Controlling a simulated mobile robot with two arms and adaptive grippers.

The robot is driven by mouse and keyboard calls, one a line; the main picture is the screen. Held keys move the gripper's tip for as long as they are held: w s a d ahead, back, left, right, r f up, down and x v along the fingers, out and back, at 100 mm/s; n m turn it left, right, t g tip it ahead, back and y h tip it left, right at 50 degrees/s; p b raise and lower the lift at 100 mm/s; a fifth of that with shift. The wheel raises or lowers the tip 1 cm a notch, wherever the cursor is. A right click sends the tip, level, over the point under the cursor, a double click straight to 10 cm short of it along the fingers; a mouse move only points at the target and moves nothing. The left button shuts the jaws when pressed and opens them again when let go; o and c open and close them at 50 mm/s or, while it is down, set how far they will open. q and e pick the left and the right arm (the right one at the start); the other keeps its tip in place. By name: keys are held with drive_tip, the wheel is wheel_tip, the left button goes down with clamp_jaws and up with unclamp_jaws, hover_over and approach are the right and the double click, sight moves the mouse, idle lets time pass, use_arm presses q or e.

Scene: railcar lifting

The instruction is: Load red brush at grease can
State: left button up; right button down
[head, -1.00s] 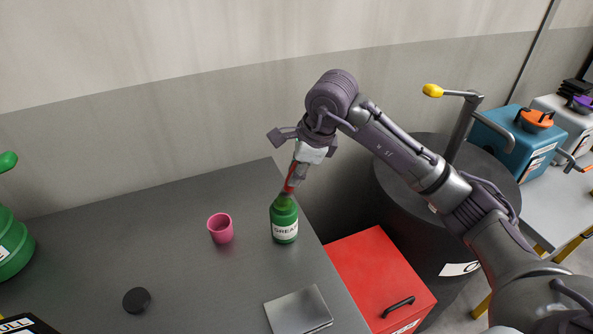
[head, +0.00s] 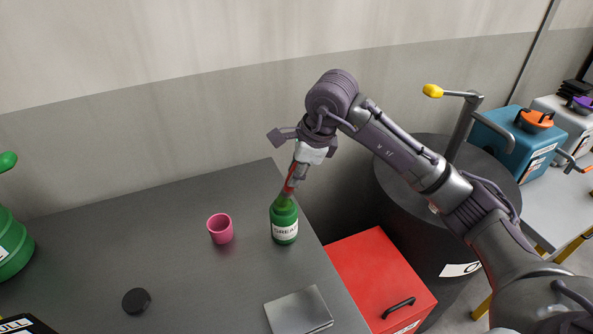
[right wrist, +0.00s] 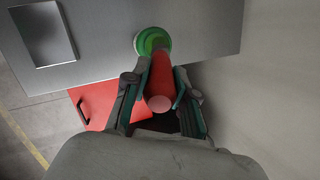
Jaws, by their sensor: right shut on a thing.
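My left gripper is not in view.
A pink cup (head: 221,229) stands left of the can. A black disc (head: 136,301) and a flat grey plate (head: 298,311) lie on the table (head: 120,225). A red box (head: 372,270) and a dark drum (head: 400,220) stand to the right.

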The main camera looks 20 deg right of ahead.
drive_tip(key=shift+w+r+p, duration=0.1)
drive_tip(key=shift+r+p, duration=0.45)
drive_tip(key=shift+r, duration=0.3)
drive_tip(key=shift+r+p, duration=1.25)
drive_tip(key=shift+r, duration=1.35)
drive_tip(key=shift+f, duration=0.1)
